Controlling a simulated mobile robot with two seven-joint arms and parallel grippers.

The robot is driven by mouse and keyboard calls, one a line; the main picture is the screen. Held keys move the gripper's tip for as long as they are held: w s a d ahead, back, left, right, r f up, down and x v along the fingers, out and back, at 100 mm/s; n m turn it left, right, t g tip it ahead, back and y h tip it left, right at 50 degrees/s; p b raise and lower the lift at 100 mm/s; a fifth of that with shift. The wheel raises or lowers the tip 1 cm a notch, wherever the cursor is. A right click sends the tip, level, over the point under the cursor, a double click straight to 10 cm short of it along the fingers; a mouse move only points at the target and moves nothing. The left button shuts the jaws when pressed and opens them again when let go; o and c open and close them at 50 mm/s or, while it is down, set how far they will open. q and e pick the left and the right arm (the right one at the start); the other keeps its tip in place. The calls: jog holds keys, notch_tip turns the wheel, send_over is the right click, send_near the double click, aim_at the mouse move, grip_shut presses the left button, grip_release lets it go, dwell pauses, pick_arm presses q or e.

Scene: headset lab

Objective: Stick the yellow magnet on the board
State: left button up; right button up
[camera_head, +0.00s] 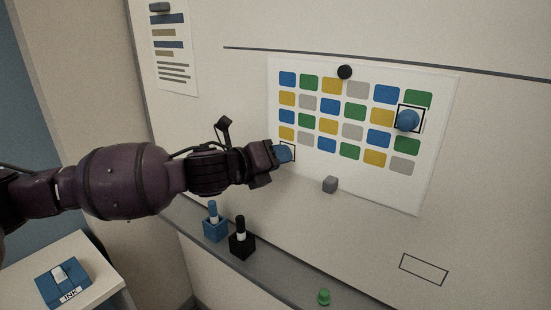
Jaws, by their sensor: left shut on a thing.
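The whiteboard (480,180) fills the right side of the view. A sheet with coloured blocks (300,172) is on it. My left gripper (275,154) is at the sheet's left edge, shut on a blue magnet (285,154). The blue magnet is at a small black-outlined square (289,145), partly hidden by the gripper; I cannot tell whether it touches the board. Another blue round magnet (408,120) sits in a black-outlined square at the sheet's right. I see no yellow magnet; the yellow shapes are flat blocks on the sheet. My right gripper is not in view.
The ledge (275,275) bears a blue holder (215,230), a black holder (242,244) and a green piece (323,297). An ink box (63,283) stands lower left.

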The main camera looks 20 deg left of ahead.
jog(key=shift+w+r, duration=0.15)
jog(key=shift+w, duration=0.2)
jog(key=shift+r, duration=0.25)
pick_arm(q)
jog(key=shift+w+p, duration=0.1)
jog(key=shift+p, duration=0.25)
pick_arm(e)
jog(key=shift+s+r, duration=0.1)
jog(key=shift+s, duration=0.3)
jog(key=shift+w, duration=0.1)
pick_arm(q)
jog(key=shift+p, duration=0.4)
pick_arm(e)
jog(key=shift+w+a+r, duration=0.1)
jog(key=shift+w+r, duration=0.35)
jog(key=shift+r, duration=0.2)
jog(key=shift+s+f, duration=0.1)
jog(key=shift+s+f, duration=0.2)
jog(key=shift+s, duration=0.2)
pick_arm(q)
jog(key=shift+w+d, duration=0.1)
jog(key=shift+w, duration=0.15)
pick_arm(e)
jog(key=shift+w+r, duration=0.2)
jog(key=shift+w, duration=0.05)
